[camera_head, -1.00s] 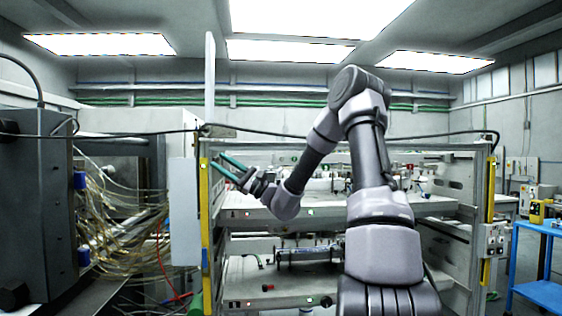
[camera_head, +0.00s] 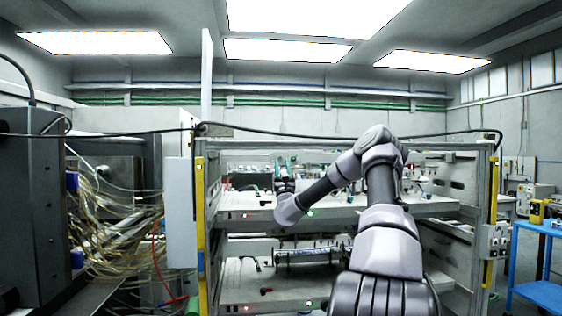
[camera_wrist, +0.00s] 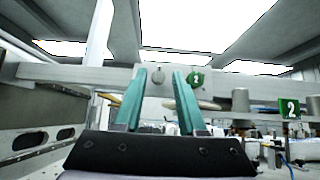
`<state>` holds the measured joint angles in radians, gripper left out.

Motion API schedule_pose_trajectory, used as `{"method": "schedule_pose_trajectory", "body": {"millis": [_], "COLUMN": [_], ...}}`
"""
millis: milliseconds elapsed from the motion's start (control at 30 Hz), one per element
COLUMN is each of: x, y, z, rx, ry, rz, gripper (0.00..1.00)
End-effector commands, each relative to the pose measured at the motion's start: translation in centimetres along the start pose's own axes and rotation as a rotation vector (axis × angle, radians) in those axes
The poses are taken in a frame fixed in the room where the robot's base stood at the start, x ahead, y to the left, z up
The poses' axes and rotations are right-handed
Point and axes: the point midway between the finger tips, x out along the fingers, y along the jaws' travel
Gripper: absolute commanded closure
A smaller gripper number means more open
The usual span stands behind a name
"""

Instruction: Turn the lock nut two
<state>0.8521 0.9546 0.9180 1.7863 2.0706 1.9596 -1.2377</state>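My gripper (camera_wrist: 159,72) is open and empty, its two green fingers pointing away from the wrist camera. A small grey disc (camera_wrist: 158,77) shows between the fingertips in the wrist view, farther off. A green tag marked 2 (camera_wrist: 196,78) hangs just right of the right fingertip. I cannot tell which part is lock nut two. In the head view my gripper (camera_head: 285,162) is over the upper shelf of the machine rack, left of its middle, with small parts behind it.
The upper shelf (camera_head: 330,214) carries several small fittings at its back. A roller-like cylinder (camera_head: 310,255) lies on the lower shelf. Loose yellowish cables (camera_head: 110,225) hang at the left. A yellow post (camera_head: 201,230) bounds the rack. A blue table (camera_head: 540,290) stands at the right.

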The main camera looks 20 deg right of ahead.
Motion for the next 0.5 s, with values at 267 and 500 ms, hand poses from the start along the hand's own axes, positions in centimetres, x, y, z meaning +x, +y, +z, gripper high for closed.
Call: {"method": "schedule_pose_trajectory", "body": {"millis": [267,500], "x": [3.0,3.3], "y": [0.0,0.0], "z": [0.0,0.0], "rx": [0.001,0.001], "ry": [0.001,0.001], "rz": [0.001,0.001], "gripper": [0.60,0.60]}}
